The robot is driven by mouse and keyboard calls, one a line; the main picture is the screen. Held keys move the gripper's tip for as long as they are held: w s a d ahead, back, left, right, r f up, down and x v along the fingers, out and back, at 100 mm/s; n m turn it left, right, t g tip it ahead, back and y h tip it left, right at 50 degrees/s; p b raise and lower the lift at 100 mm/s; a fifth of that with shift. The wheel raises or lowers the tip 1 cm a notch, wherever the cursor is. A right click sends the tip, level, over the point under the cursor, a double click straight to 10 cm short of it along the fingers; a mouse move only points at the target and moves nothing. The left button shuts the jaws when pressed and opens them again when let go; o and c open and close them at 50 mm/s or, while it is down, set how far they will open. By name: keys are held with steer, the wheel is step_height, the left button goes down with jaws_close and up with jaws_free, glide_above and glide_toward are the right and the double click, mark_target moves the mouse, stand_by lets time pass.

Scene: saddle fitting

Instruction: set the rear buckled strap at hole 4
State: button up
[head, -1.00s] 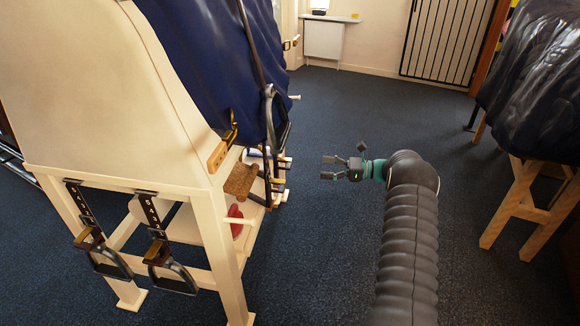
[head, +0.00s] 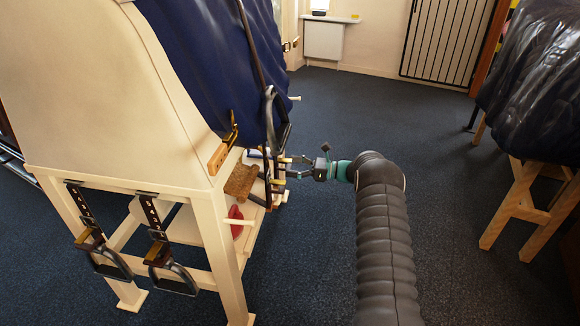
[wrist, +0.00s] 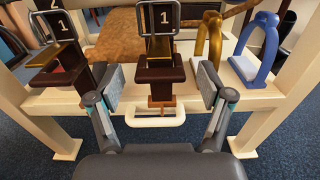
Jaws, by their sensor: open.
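My gripper (head: 287,167) is at the right side of the cream saddle stand (head: 190,187), close to the straps there. In the wrist view my gripper (wrist: 160,88) is open, its pads on either side of a dark brown block (wrist: 160,69) with a metal frame and a plate marked 1 (wrist: 164,18) above it. No pad clearly touches it. A similar strap (wrist: 60,26), with plates marked 2 and 1, hangs to the left, over another brown block (wrist: 58,78). Upper strap parts and any hole 4 are out of the wrist view. I cannot tell which strap is the rear one.
A gold stirrup (wrist: 208,38) and a blue stirrup (wrist: 262,42) stand on the shelf to the right. A white handle (wrist: 155,121) projects below the middle block. Two numbered straps (head: 85,212) (head: 153,215) with stirrups hang on the stand's near end.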

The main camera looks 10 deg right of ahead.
steer(key=shift+w+a, duration=0.25)
steer(key=shift+a, duration=0.3)
jaws_close()
step_height(320, 180, up, 8)
steer(key=shift+r+p, duration=0.2)
steer(key=shift+p, duration=0.9)
jaws_free()
steer(key=shift+f, duration=0.1)
